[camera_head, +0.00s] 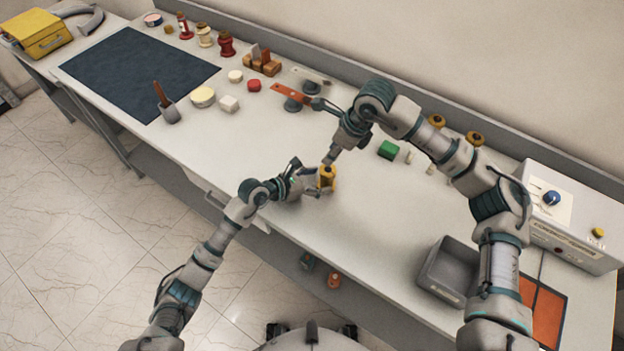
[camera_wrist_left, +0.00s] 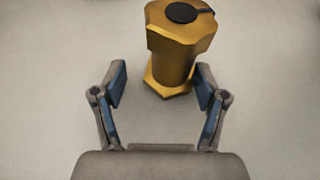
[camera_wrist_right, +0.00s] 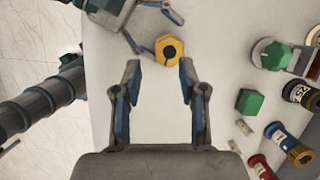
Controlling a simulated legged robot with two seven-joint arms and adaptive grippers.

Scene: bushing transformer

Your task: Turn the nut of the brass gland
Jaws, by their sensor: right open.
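The brass gland (camera_head: 327,179) stands upright on the workbench (camera_head: 262,150). Its hexagonal nut (camera_wrist_left: 181,22) is at the top, with a dark round centre and a dark slot to one edge; a wider hex base shows below. My left gripper (camera_head: 312,180) is low beside the gland. In its wrist view the left gripper (camera_wrist_left: 160,84) is open, with the gland just beyond the fingertips, nearer the right finger. My right gripper (camera_head: 329,160) is above the gland. In its wrist view the right gripper (camera_wrist_right: 160,75) is open and empty, with the nut (camera_wrist_right: 171,48) beyond its tips.
A green block (camera_head: 388,149) and several spools lie to the right of the gland. A grey bin (camera_head: 448,272) and a white control box (camera_head: 568,215) stand further right. A dark mat (camera_head: 140,72) lies at the far left. The bench left of the gland is mostly clear.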

